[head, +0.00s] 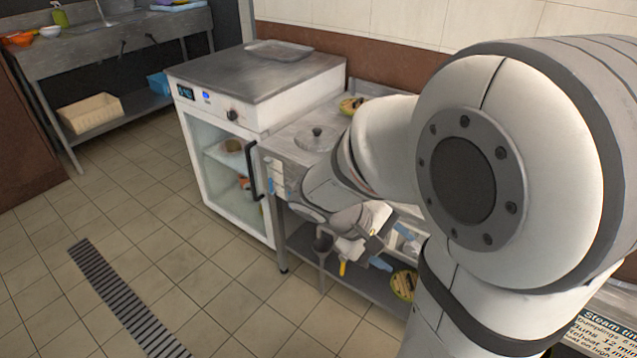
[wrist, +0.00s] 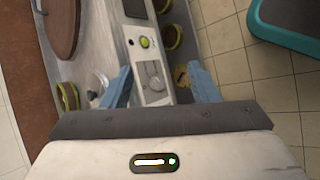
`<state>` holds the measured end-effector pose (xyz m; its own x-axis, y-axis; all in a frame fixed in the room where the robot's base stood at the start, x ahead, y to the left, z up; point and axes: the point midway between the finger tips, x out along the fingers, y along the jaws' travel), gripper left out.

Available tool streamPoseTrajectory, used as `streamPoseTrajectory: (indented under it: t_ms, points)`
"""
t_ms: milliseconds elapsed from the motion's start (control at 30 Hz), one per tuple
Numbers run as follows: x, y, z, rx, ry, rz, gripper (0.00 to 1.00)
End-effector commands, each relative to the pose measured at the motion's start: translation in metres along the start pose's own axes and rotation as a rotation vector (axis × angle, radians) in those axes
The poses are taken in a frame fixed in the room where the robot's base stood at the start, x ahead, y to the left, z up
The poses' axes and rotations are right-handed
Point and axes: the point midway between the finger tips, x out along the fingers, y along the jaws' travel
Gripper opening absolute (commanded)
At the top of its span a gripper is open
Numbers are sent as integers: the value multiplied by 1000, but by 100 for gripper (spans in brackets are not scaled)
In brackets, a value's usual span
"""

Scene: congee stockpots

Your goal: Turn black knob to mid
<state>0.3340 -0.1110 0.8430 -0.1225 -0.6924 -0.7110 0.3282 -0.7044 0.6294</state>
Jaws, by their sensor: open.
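A small black knob (head: 232,115) is on the front panel of the white glass-door cabinet in the head view, right of a small display. In the wrist view, a white control panel (wrist: 147,60) lies between my fingers. In the head view my arm hides much of the counter around the gripper.
The white cabinet (head: 226,170) has a black door handle and a tray (head: 278,50) on top. A steel counter (head: 290,142) with a lidded pot (head: 316,138) stands beside it. A sink bench (head: 110,40) is at the back left. The tiled floor in front is clear.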

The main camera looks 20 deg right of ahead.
Motion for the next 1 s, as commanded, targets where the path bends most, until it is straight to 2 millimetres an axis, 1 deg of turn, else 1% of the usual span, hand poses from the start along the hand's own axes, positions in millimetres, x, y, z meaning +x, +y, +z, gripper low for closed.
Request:
streamPoseTrajectory:
  t_ms: [33,67,100,167,200,267,300,367,400,500,600,733,867,1000]
  points:
    - [32,-15,-22,-49,-27,94,55]
    - [41,-15,-32,-73,-37,152,55]
    - [52,-16,-46,-103,-44,230,55]
    - [68,-18,-70,-150,-46,348,55]
    - [77,-21,-87,-180,-40,426,55]
    - [88,-27,-114,-225,-21,540,55]
    - [94,-32,-132,-253,-3,612,55]
    - [102,-42,-158,-291,32,710,55]
    - [106,-48,-175,-314,58,768,55]
    - [112,-65,-209,-359,123,882,55]
    - [113,-78,-231,-388,178,956,55]
    - [113,-83,-245,-403,215,1000,55]
    - [119,-74,-251,-405,221,1006,55]
    - [132,-56,-259,-402,218,1004,55]
